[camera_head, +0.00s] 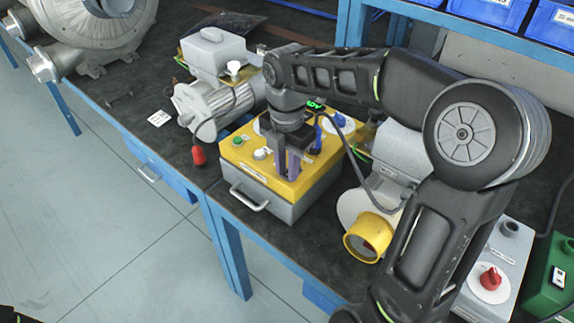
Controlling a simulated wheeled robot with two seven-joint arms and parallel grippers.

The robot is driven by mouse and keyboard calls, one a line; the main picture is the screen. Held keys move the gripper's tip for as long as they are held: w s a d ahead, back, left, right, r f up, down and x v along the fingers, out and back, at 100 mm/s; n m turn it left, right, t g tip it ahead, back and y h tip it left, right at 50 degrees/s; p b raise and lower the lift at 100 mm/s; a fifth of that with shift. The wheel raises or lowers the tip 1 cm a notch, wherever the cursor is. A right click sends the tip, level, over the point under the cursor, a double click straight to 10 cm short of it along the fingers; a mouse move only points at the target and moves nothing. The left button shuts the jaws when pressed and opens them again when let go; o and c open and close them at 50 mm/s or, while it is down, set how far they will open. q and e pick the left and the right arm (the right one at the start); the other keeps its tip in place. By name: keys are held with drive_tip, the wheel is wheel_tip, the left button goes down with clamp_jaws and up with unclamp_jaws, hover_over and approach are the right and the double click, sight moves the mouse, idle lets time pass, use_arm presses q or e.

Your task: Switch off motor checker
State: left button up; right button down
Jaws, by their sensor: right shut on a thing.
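The motor checker, a grey box with a yellow top panel (240,165), stands on the bench in the middle of the view. Its panel carries a green button (238,141), a pale button (260,154), a lit green display (315,105) and a white dial with a blue handle (339,120). My right gripper (287,168) points down onto the panel, right of the pale button. It is shut on a part of the panel that its fingers hide, so I cannot tell the switch's position. My left gripper is not in view.
A motor (215,103) with a red plug (198,156) stands left of the checker. A yellow-rimmed round socket (369,238) and a grey box with a red knob (490,278) are to the right. Blue bins (490,10) sit on a shelf behind. The bench's front left is fairly clear.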

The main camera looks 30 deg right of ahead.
drive_tip(key=y+p, duration=0.1)
drive_tip(key=p, duration=0.1)
drive_tip(key=r+y+p, duration=0.1)
drive_tip(key=p, duration=0.1)
drive_tip(key=shift+w+d+g, duration=0.1)
drive_tip(key=shift+d+g, duration=0.2)
drive_tip(key=shift+d, duration=0.05)
drive_tip(key=shift+f+y+p, duration=0.15)
drive_tip(key=shift+y+p, duration=0.15)
drive_tip(key=shift+p, duration=0.05)
drive_tip(key=shift+f, duration=0.2)
drive_tip(key=c, duration=1.2)
unclamp_jaws()
drive_tip(key=shift+c, duration=0.2)
